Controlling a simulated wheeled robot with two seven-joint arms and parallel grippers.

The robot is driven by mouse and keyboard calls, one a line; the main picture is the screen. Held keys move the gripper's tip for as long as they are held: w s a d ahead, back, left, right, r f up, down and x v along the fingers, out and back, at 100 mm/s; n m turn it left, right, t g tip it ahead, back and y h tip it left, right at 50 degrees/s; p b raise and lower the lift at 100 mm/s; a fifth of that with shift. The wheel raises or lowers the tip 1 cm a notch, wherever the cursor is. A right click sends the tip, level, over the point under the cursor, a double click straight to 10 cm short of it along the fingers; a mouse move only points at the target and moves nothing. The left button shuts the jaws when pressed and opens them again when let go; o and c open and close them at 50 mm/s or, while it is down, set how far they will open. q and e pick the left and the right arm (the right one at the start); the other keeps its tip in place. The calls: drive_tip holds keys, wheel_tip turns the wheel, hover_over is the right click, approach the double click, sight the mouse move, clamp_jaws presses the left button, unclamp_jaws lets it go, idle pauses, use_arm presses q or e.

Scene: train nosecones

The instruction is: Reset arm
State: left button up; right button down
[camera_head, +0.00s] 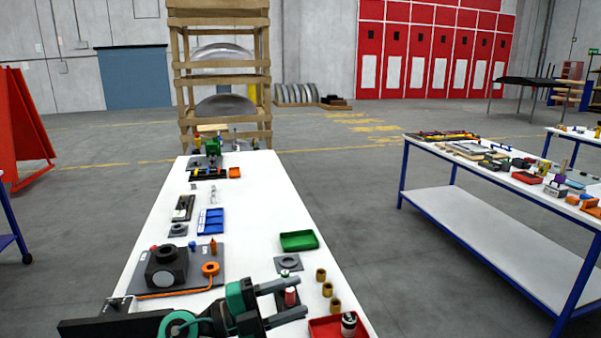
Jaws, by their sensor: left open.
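My left gripper (291,301) reaches in from the lower left over the near end of the white table (255,198). Its two grey fingers are apart and point to the right. A small red-topped cylinder (290,296) shows between the fingers in this view; I cannot tell whether they touch it. My right gripper is not in view.
A red tray (322,330) with a dark cylinder and several brass bushings (327,290) lie right of the gripper. A green tray (299,240), a blue tray (210,221) and a black block on a grey plate (166,265) stand farther back. Another table (500,224) is at right.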

use_arm(q)
drive_tip(key=a+f+n+t+y, duration=0.2)
drive_tip(key=a+n+t+y, duration=0.85)
drive_tip(key=n+t, duration=0.6)
drive_tip(key=s+a+f+n+g+y, duration=0.3)
drive_tip(key=a+f+n+g+y, duration=0.15)
drive_tip(key=f, duration=0.25)
drive_tip(key=s+a+f+n+g+y, duration=0.2)
drive_tip(key=a+f+n+g+y, duration=0.1)
drive_tip(key=a+f+n+y, duration=0.3)
drive_tip(key=s+f+g+h, duration=0.1)
drive_tip(key=s+f+g, duration=0.55)
drive_tip(key=s, duration=0.45)
drive_tip(key=s+f+g+h, duration=0.1)
drive_tip(key=s+f+g, duration=0.4)
drive_tip(key=s+f, duration=0.45)
wheel_tip(320, 180, down, 31)
drive_tip(key=s+b, duration=0.2)
drive_tip(key=s+a+f+g+b, duration=0.2)
drive_tip(key=s+a+f, duration=0.1)
drive_tip(key=s+f, duration=1.7)
wheel_tip(320, 180, down, 3)
drive_tip(key=shift+f+b, duration=0.15)
drive_tip(key=shift+b, duration=0.2)
drive_tip(key=shift+a, duration=0.1)
